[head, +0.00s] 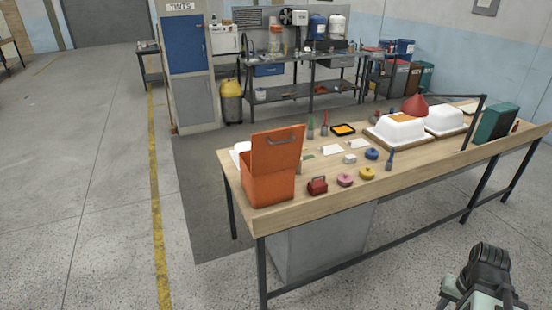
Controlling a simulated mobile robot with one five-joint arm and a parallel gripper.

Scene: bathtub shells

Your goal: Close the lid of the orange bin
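The orange bin (268,187) stands near the left front corner of the wooden table. Its orange lid (277,149) is raised and stands up above the body, with a grey bar handle (282,139) near its top. The inside of the bin is hidden. The end of my arm (487,283) shows at the bottom right corner, in front of the table and well apart from the bin. Its fingertips cannot be made out.
The floor at left is clear. A metal workbench (285,82) stands behind.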

